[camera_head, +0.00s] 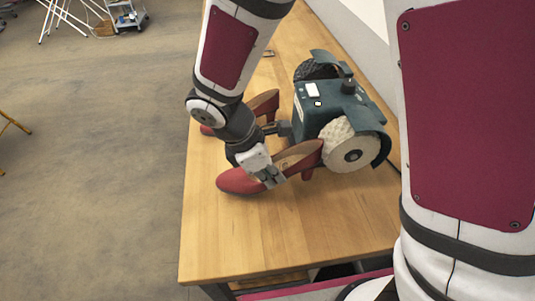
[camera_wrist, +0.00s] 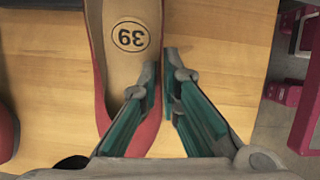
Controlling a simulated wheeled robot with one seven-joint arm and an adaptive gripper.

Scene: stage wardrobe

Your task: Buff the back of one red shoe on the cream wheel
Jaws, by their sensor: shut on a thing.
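One red shoe (camera_head: 238,181) is held low over or on the table, toe to the left, its back toward the machine. My gripper (camera_head: 273,178) is shut on the side wall of this shoe. In the wrist view my gripper (camera_wrist: 161,75) has one finger inside the shoe (camera_wrist: 97,60) and one outside; the insole is marked 39. The cream wheel (camera_head: 337,137) is on the near side of the green buffing machine (camera_head: 317,107). The shoe's back meets the wheel's left edge in the picture; I cannot tell whether they touch.
A second red shoe (camera_head: 265,104) stands behind my arm, partly hidden; its edge shows in the wrist view (camera_wrist: 6,134). A dark wheel (camera_head: 313,71) is on the machine's far side. The wooden table (camera_head: 235,243) is bare at the front.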

